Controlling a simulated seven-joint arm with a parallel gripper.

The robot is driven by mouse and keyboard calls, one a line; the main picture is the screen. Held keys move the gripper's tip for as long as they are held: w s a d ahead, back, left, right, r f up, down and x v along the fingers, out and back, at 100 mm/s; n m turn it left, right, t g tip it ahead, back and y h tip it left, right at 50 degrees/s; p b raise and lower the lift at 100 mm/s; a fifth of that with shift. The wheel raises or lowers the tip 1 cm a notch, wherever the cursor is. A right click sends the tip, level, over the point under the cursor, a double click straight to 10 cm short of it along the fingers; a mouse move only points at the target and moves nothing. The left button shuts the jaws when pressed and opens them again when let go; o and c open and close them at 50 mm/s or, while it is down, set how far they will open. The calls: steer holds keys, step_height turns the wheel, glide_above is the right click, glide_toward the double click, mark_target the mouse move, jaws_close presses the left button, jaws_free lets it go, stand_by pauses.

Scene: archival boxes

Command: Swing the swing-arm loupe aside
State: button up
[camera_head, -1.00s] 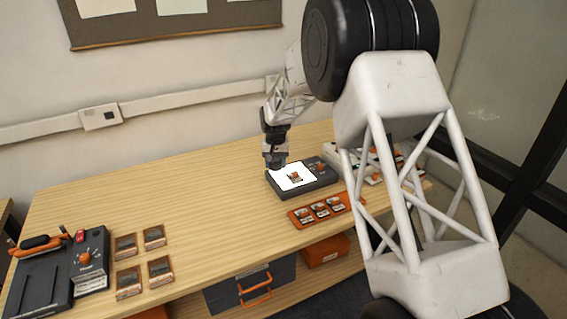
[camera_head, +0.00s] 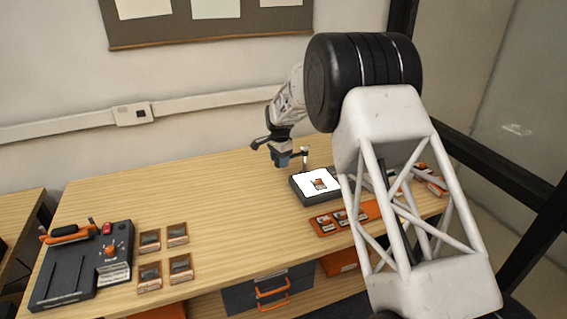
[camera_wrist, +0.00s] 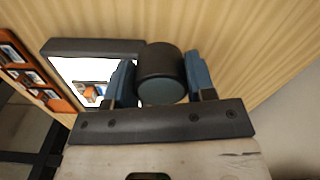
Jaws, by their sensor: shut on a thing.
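The loupe (camera_wrist: 160,62) is a dark cylinder in the wrist view. It sits between the two blue fingers of my gripper (camera_wrist: 163,84), which are shut on it. In the head view my gripper (camera_head: 281,159) is off the back left corner of the light box (camera_head: 302,198), above the table. A thin upright post (camera_head: 305,158) stands at the light box's back edge; the loupe itself is hard to make out there. The lit white panel (camera_head: 312,177) carries a small mounted slide (camera_head: 320,184), uncovered in the head view.
An orange tray of slides (camera_head: 323,228) lies in front of the light box. A dark device (camera_head: 75,268) and several framed slides (camera_head: 178,234) are at the table's left. The table's middle (camera_head: 225,205) is clear. My arm hides part of the right side.

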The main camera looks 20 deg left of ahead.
steer(key=shift+w+a+m, duration=0.4)
steer(key=shift+m, duration=0.2)
steer(key=o, duration=1.3)
steer(key=shift+r, duration=0.1)
steer(key=shift+r, duration=3.8)
